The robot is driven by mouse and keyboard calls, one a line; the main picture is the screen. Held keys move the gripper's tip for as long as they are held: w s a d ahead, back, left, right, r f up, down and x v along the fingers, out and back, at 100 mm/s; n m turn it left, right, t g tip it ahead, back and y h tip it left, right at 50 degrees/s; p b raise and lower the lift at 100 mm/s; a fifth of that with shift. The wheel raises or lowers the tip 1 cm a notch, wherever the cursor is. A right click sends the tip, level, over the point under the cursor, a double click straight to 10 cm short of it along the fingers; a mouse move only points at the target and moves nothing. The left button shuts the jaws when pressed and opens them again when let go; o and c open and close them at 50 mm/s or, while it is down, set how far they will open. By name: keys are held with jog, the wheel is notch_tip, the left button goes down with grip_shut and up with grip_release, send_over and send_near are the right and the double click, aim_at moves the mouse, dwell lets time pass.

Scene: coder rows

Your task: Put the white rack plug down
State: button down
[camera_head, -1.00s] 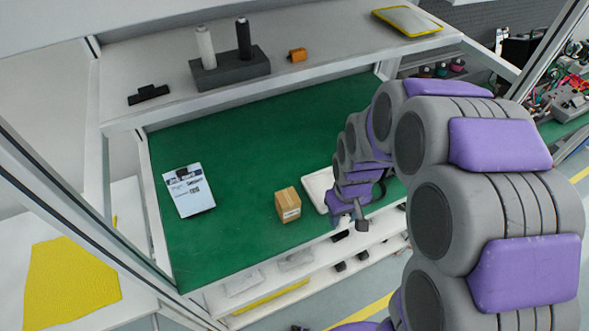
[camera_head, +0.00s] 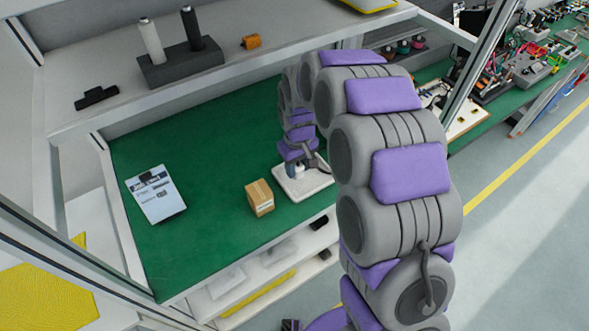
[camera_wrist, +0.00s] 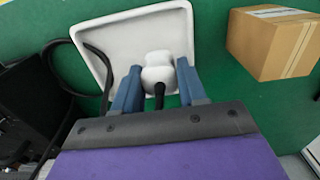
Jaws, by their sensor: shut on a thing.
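My gripper (camera_wrist: 158,70) is shut on a white rounded piece (camera_wrist: 157,80), which I take for the white rack plug. A thin black part sticks out of it toward the wrist. Behind it in the wrist view is a white tray (camera_wrist: 92,42) with a raised rim. In the head view the tray (camera_head: 318,183) lies on the green bench, and my gripper (camera_head: 294,172) is over its left part. Whether the plug touches the tray I cannot tell.
A cardboard box (camera_head: 260,198) stands just left of the tray. A clipboard (camera_head: 155,194) lies at the bench's left. On the shelf above are a grey block (camera_head: 182,66) with a white and a black cylinder, and an orange item (camera_head: 251,42). The middle bench is clear.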

jog(key=shift+w+a+f, duration=0.1)
jog(key=shift+w+a, duration=0.15)
jog(key=shift+w, duration=0.45)
jog(key=shift+w+a, duration=0.25)
jog(key=shift+a, duration=0.1)
notch_tip(320, 180, down, 4)
jog(key=shift+w+a+r+b, duration=0.1)
jog(key=shift+r+b, duration=0.15)
jog(key=shift+b, duration=0.55)
jog(key=shift+f, duration=0.1)
jog(key=shift+d, duration=0.25)
jog(key=c, duration=0.6)
grip_release()
jog(key=shift+a, duration=0.2)
jog(key=shift+d, duration=0.1)
